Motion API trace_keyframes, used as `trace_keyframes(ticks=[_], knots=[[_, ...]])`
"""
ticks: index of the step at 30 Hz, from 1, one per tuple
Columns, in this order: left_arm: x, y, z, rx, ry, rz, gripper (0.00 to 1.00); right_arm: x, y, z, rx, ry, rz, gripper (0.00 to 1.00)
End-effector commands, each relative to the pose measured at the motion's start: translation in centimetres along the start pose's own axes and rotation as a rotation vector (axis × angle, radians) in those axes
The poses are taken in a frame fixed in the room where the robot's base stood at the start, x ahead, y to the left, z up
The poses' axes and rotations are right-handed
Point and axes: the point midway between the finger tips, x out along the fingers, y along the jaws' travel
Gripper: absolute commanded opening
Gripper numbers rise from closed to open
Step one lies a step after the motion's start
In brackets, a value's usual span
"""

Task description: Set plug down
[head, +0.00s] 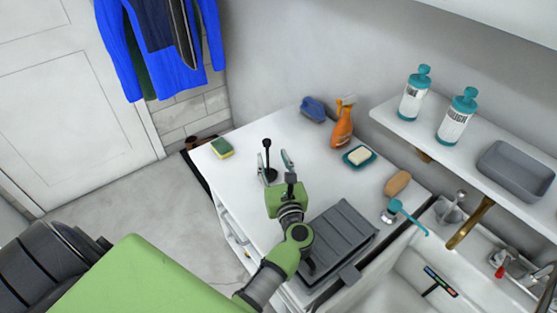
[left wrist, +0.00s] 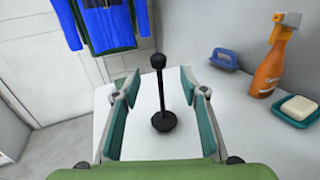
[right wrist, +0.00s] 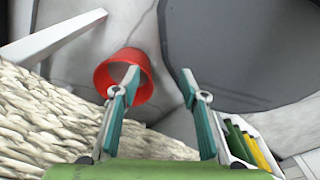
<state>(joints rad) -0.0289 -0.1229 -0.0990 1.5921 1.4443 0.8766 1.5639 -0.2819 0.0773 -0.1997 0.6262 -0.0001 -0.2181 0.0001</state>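The plug (head: 267,158) is black, with a round base and a thin upright stem topped by a knob. It stands upright on the white counter, and its base shows flat there in the left wrist view (left wrist: 163,121). My left gripper (head: 275,167) is open over the counter, with its teal-padded fingers on either side of the stem. Gaps show between the stem and both fingers in the left wrist view (left wrist: 160,88). My right gripper (right wrist: 160,85) is open and empty, away from the counter.
On the counter (head: 237,178) are a sponge (head: 222,148), blue brush (head: 313,109), orange spray bottle (head: 342,124), soap dish (head: 359,157) and grey drying mat (head: 340,238). The sink (head: 400,285) is at right. A red bucket (right wrist: 140,70) and woven basket (right wrist: 50,115) are near my right gripper.

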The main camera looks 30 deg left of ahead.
Motion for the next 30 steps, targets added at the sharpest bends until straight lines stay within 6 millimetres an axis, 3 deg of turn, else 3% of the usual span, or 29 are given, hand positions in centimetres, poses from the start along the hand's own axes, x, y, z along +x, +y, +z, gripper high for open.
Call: trace_keyframes(ticks=[3,5,12,15,21,25,29,30], knots=[[0.5,0.1,-0.1,-0.005,0.004,0.007,0.40,-0.2,0.3,-1.1,0.000,0.014,0.003,0.40],[1.1,0.1,0.0,-0.006,0.004,0.007,0.40,-0.5,0.2,-0.7,0.000,0.009,0.002,0.40],[3.8,0.1,0.3,-0.002,0.002,0.006,0.40,-2.0,-0.3,3.4,-0.001,-0.051,-0.005,0.40],[5.3,0.1,0.4,-0.001,0.002,0.007,0.40,-2.9,-0.3,3.9,-0.001,-0.059,-0.005,0.40],[7.3,0.0,0.1,-0.004,0.003,0.006,0.40,-3.1,0.1,2.1,-0.002,-0.034,0.000,0.40],[7.5,0.1,-0.1,-0.005,0.005,0.006,0.40,-3.0,0.3,0.6,-0.003,-0.010,0.003,0.40],[7.5,0.1,-0.1,-0.005,0.005,0.006,0.40,-3.0,0.3,0.5,-0.003,-0.009,0.003,0.40],[7.5,0.0,-0.1,-0.005,0.005,0.005,0.29,-3.0,0.3,0.6,-0.002,-0.010,0.003,0.40]])
